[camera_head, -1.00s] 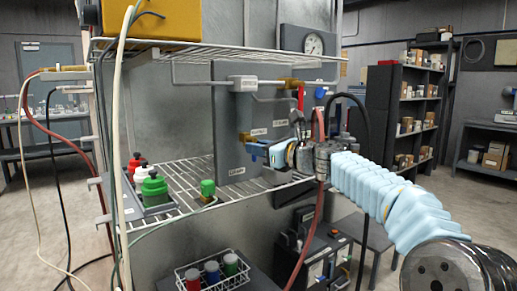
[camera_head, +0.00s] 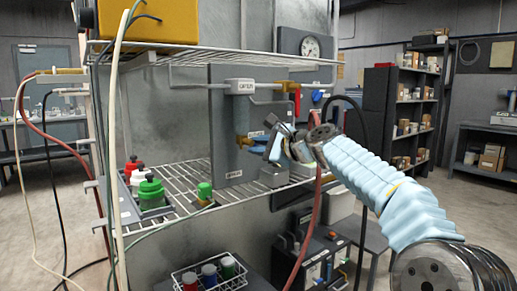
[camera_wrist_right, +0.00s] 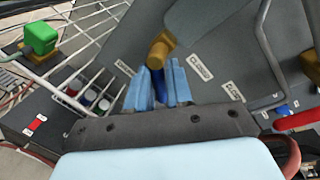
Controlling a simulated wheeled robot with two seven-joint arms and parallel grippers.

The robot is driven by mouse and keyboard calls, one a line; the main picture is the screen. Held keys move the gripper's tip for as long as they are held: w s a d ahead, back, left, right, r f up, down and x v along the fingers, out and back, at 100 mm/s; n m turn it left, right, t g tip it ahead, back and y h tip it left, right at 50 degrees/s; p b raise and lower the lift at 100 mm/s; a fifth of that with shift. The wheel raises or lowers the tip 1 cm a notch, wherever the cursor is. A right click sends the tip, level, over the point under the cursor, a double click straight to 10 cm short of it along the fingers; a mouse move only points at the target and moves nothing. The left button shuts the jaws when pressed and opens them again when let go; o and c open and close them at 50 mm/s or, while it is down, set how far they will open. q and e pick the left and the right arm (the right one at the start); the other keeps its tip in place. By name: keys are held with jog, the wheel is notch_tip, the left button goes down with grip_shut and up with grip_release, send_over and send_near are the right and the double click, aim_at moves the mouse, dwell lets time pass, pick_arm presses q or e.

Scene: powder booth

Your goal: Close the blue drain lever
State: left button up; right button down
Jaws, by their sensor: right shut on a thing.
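The blue drain lever (camera_wrist_right: 158,84) is at the brass drain valve (camera_wrist_right: 160,50), mostly hidden between my right gripper's fingers in the right wrist view. In the head view the brass valve (camera_head: 242,141) hangs below the filter's grey cylinder, in front of the grey panel. My right gripper (camera_wrist_right: 158,88) is shut on the lever, one light-blue finger on each side. In the head view this gripper (camera_head: 265,147) reaches in from the right, just right of the valve. The lever's exact angle is hard to tell. My left gripper is not in view.
A red handle (camera_head: 295,92) and a blue knob (camera_head: 317,95) sit above right of the gripper. The wire shelf (camera_head: 185,178) below holds a green-capped part (camera_head: 205,190) and several bottles. A red hose (camera_head: 316,185) hangs close to my right wrist.

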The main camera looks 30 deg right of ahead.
jog(key=n, duration=0.3)
jog(key=shift+a+r+h, duration=0.15)
jog(key=shift+r+h, duration=0.15)
jog(key=shift+h, duration=0.1)
jog(key=shift+n, duration=0.6)
jog(key=shift+f+h, duration=0.1)
jog(key=shift+h, duration=0.2)
jog(key=c, duration=1.2)
grip_release()
jog(key=shift+o, duration=0.3)
jog(key=s+d+r+b, duration=0.1)
jog(key=s+r+b, duration=0.1)
jog(key=s, duration=1.1)
jog(key=shift+s+d+r, duration=0.25)
jog(key=shift+r, duration=0.25)
